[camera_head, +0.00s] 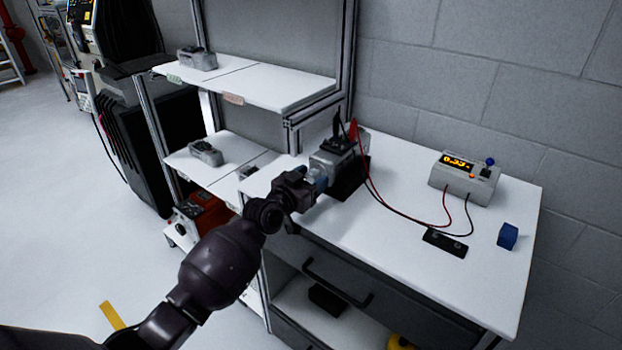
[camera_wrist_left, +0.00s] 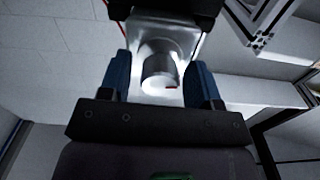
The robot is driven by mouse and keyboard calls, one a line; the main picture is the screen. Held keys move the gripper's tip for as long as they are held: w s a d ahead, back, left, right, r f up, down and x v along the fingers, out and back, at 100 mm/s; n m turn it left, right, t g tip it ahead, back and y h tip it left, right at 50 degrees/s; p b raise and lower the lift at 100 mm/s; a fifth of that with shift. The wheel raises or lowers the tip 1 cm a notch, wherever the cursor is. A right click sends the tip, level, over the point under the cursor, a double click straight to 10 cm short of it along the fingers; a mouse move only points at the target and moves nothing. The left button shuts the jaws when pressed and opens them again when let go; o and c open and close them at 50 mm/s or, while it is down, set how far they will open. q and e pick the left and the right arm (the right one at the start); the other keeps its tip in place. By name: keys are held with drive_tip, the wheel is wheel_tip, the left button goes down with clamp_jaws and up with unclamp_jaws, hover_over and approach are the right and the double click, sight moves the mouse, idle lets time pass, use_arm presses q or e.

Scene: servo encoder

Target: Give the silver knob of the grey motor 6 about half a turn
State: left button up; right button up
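The grey motor (camera_head: 332,160) sits on a black stand on the white workbench (camera_head: 400,190), with a red and a black clip at its back. Its silver knob (camera_wrist_left: 158,68) shows in the left wrist view, facing my gripper; in the head view the gripper hides it. My left gripper (camera_head: 318,180) is at the motor's front. In the left wrist view, its blue fingers (camera_wrist_left: 160,82) stand on both sides of the knob, with a visible gap at each side. It is open and holds nothing. My right gripper is in neither view.
A grey meter (camera_head: 465,178) with a lit orange display stands at the back right. Its leads run by a black terminal block (camera_head: 445,243). A blue block (camera_head: 508,236) lies near the right edge. Left shelves hold other grey units (camera_head: 197,58) (camera_head: 206,152). A drawer handle (camera_head: 337,283) juts out below.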

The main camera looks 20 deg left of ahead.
use_arm(q)
drive_tip(key=c, duration=0.7)
drive_tip(key=shift+c, duration=0.5)
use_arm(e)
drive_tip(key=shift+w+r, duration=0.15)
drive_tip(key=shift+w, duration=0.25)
use_arm(q)
drive_tip(key=shift+n, duration=0.4)
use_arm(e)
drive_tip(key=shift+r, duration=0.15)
use_arm(q)
drive_tip(key=n+p, duration=0.1)
drive_tip(key=n, duration=0.4)
drive_tip(key=shift+n, duration=0.4)
drive_tip(key=n+p, duration=0.1)
drive_tip(key=n, duration=0.7)
drive_tip(key=shift+r, duration=0.1)
drive_tip(key=shift+n+p, duration=0.3)
drive_tip(key=shift+n, duration=0.3)
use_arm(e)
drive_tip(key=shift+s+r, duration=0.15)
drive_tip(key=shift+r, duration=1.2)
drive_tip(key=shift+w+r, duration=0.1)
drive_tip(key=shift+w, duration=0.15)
